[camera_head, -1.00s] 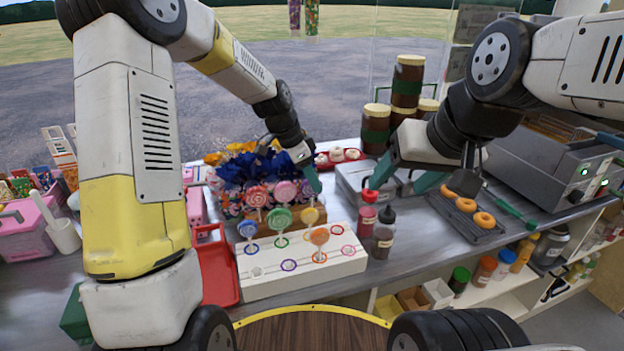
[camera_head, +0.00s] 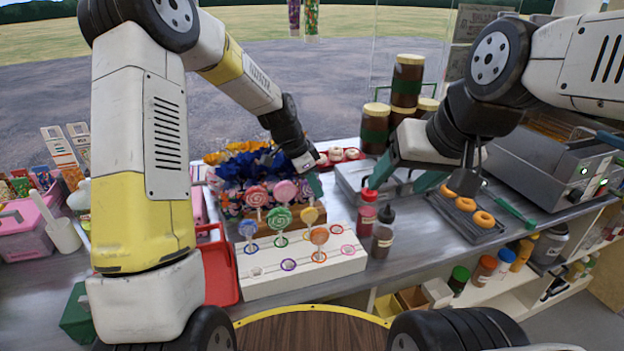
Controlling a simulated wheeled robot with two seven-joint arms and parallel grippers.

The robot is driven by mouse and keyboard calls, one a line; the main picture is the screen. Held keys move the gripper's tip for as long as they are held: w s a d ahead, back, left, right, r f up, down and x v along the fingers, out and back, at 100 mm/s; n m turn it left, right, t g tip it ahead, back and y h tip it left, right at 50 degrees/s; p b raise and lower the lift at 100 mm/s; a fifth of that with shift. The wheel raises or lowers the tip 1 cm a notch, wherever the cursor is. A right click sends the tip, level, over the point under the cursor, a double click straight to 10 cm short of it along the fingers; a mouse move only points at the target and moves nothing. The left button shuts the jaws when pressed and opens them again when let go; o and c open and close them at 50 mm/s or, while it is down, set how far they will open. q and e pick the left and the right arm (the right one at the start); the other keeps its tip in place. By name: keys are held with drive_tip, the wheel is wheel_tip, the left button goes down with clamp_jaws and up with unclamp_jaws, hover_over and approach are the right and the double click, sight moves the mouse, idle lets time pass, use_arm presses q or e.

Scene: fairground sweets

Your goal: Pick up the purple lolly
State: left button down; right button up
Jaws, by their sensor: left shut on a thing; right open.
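A blue (camera_head: 247,229), a green (camera_head: 279,218), a yellow (camera_head: 308,215) and an orange lolly (camera_head: 319,236) stand upright in the white stand. A purple ring (camera_head: 288,264) on it holds no stick. I cannot pick out a clearly purple lolly. My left gripper (camera_head: 314,187) is at the box's right end, shut on what seems a lolly, mostly hidden by the fingers. My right gripper (camera_head: 401,178) is open and empty above the grey scale.
A red tray (camera_head: 219,268) is left of the stand. Two sauce bottles (camera_head: 383,237) stand close on its right. Tall brown jars (camera_head: 405,85) are behind my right gripper, and a doughnut rack (camera_head: 465,215) is to its right. Blue and orange wrapped sweets (camera_head: 240,168) fill the back left.

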use_arm(q)
wheel_tip(320, 180, up, 10)
idle(0.6)
